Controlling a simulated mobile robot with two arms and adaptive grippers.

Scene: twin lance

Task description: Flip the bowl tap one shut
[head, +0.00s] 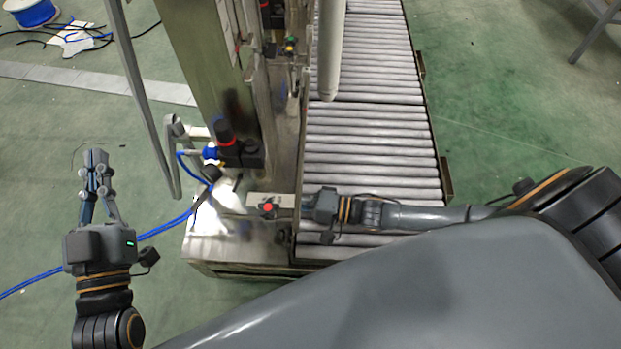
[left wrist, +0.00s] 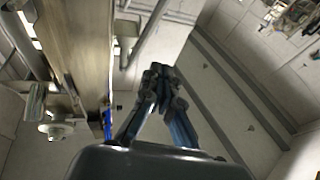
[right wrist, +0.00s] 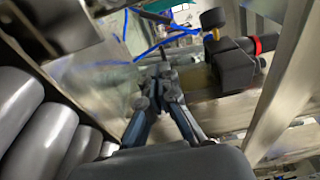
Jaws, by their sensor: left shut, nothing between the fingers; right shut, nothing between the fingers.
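I cannot tell for sure which fitting is bowl tap one. A black fitting with a red ring (head: 225,140) sits low on the machine's post; a red-ringed black block (right wrist: 238,66) shows right of my fingers in the right wrist view. A red knob (head: 267,208) sits on a pale plate at the machine's near end. My right gripper (right wrist: 160,72) is shut and empty, reaching in over the machine from the right; its fingertips are hard to make out in the head view. My left gripper (head: 95,158) is shut and empty, left of the machine and apart from it.
A grey roller conveyor (head: 370,120) runs along the machine's right side. A tall metal post (head: 200,60) and a bent grey pipe (head: 140,90) stand near the fittings. A blue hose (head: 165,227) crosses the floor close to my left gripper. Green floor is open at far right.

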